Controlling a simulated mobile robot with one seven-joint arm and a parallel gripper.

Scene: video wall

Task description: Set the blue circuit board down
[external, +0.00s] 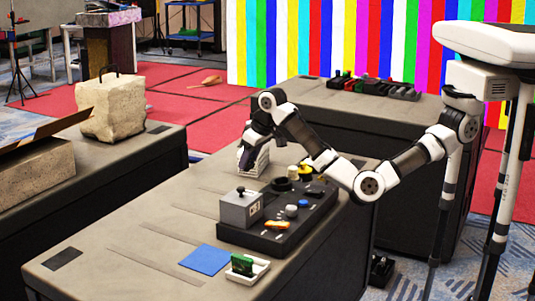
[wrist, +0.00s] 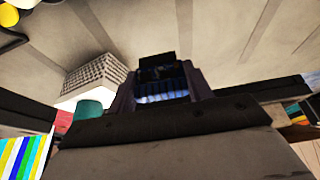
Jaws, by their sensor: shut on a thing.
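My gripper (external: 246,152) is low over the far end of the near grey table, close beside a white slatted rack (external: 262,162). In the wrist view my gripper (wrist: 160,85) is shut on a blue ribbed piece (wrist: 162,97), which I take to be the blue circuit board. Its lower part is hidden by the gripper body, and I cannot tell whether it touches the table. The white rack also shows in the wrist view (wrist: 95,78), left of the jaws. A flat blue square (external: 205,260) lies at the table's near end.
A black panel (external: 243,237) with a grey box (external: 240,208) and several knobs lies along the table's right side. A white tray (external: 262,269) holds a green board (external: 242,264). The table's left strip (external: 150,235) is clear. A stone block (external: 113,110) stands on another table.

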